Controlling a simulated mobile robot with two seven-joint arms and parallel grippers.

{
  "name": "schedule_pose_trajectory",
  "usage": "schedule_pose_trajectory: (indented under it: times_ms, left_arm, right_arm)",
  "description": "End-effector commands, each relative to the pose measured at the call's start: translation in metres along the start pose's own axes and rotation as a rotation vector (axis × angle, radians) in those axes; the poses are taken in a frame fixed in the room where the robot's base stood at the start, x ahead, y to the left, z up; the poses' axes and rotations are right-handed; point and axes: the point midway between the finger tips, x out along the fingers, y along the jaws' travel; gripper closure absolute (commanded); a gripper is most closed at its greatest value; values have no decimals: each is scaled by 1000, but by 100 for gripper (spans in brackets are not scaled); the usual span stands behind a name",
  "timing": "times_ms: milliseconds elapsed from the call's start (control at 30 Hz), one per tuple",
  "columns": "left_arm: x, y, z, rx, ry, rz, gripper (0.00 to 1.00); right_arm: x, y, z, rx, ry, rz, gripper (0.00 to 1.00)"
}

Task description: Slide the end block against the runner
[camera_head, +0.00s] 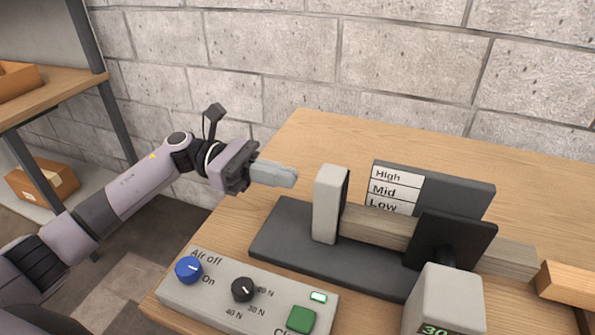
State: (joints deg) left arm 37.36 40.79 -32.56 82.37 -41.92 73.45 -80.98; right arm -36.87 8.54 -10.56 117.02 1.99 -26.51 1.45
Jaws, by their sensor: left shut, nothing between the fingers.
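The end block appears to be the upright light grey block (327,206) on the dark base plate (288,236). The runner appears to be the wooden bar (374,228) that lies to the right of that block. From this angle I cannot tell whether the block touches the bar's left end or stands just apart. My left gripper (275,174) is shut and empty. It is held to the left of the block's upper part, with a visible gap between its fingertips and the block. My right gripper is not in view.
A control panel (215,284) with a blue knob (189,269), black knob (243,289) and green button (301,319) stands in front. A High/Mid/Low sign (458,195) stands behind the bar. A dark plate (452,241) and grey box reading 30 (446,299) are right.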

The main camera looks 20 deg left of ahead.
Motion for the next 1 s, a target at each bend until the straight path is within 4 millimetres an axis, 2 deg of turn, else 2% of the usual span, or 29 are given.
schedule_pose_trajectory:
  times_ms: [100, 233, 667, 1000]
  left_arm:
    - [18, 0, 2, 0, 0, -2, 100]
    - [28, 0, 1, 1, 0, -1, 100]
    - [32, 0, 0, 1, 1, 0, 100]
    - [44, 0, -2, 4, 0, -2, 100]
  right_arm:
    - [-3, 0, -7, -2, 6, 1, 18]
    - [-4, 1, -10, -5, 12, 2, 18]
    - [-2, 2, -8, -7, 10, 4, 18]
    - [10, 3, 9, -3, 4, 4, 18]
